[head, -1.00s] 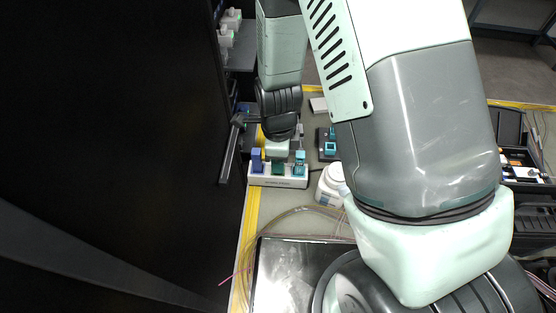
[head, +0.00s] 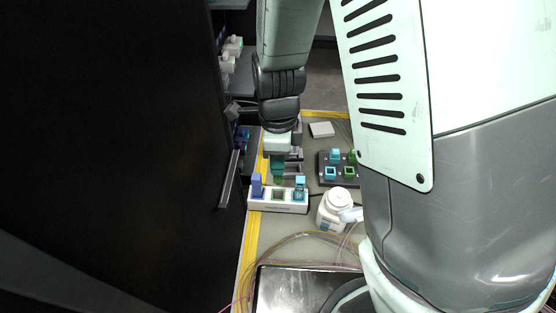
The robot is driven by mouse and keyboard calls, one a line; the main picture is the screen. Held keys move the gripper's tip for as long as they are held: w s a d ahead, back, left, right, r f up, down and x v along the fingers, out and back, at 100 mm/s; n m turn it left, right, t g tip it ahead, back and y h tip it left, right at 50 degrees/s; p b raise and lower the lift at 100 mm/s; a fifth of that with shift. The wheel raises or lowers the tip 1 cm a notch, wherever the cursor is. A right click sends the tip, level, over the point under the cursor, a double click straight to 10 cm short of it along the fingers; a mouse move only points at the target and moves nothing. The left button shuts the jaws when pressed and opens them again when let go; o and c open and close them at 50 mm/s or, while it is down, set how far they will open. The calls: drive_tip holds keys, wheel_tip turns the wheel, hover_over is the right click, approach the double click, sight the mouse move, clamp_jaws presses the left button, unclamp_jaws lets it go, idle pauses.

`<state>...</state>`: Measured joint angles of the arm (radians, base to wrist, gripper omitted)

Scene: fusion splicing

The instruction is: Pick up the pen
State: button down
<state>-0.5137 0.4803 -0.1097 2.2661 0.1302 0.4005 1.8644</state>
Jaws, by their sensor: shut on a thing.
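A white holder (head: 278,207) stands on the bench in the head view with three slots in a row. A blue pen-like piece (head: 257,185) stands in its left slot and a light-blue one (head: 300,186) in its right slot. The middle slot has a green rim and looks empty. My gripper (head: 283,165) is just above and behind the holder, shut on a green pen (head: 278,176). The pen's lower end shows below the fingers, above the middle slot. Its upper part is hidden by the gripper.
A white bottle (head: 334,210) stands right of the holder. A dark block (head: 337,181) with blue and green sockets is behind it. Loose fibres (head: 300,245) and a dark flat panel (head: 290,288) lie in front. A black cabinet wall (head: 110,150) fills the left.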

drive_tip(key=c, duration=1.4)
unclamp_jaws()
drive_tip(key=shift+c, duration=0.2)
clamp_jaws()
drive_tip(key=w+d, duration=0.5)
drive_tip(key=d, duration=0.5)
drive_tip(key=w+d, duration=0.5)
drive_tip(key=d, duration=0.4)
drive_tip(key=shift+d+f, duration=0.2)
drive_tip(key=shift+f, duration=2.05)
